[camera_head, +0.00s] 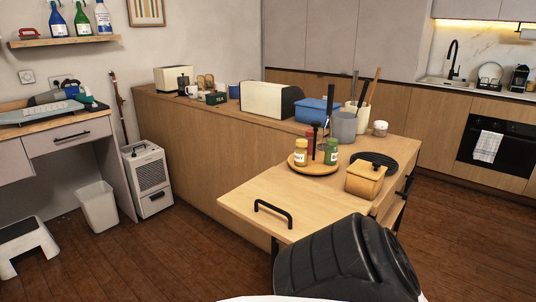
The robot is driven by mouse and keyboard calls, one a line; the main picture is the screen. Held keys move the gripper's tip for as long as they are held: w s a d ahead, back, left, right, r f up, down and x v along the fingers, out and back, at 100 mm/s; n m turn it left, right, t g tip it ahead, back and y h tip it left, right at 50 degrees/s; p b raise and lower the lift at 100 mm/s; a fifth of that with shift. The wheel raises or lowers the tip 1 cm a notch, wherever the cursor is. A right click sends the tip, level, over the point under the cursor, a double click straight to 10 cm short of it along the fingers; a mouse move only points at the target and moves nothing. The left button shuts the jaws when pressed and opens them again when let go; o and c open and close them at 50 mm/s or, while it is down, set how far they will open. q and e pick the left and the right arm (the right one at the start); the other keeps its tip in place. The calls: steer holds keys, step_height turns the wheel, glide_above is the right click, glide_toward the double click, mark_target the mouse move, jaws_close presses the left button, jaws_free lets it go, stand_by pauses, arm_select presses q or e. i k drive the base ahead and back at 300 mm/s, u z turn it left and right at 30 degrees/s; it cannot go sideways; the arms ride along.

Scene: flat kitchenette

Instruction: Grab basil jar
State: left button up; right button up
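A round wooden tray (312,168) stands on the light wooden counter with several small jars on it. A green jar (332,152) with a pale label stands upright on its right side. A yellow jar (300,153) stands on its left side, and a red jar (310,137) stands behind, partly hidden. A thin black upright rises between them. The labels are too small to read, so I cannot confirm which one is basil; the green jar looks likeliest. Neither gripper is in view.
A grey utensil cup (343,127) and blue box (315,111) stand behind. A dark form close to the camera blocks the lower middle. The counter's front left is clear.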

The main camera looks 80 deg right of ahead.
mark_target(331, 152)
steer(key=z, duration=0.9)
steer(key=i, duration=2.5)
steer(key=z, duration=3.6)
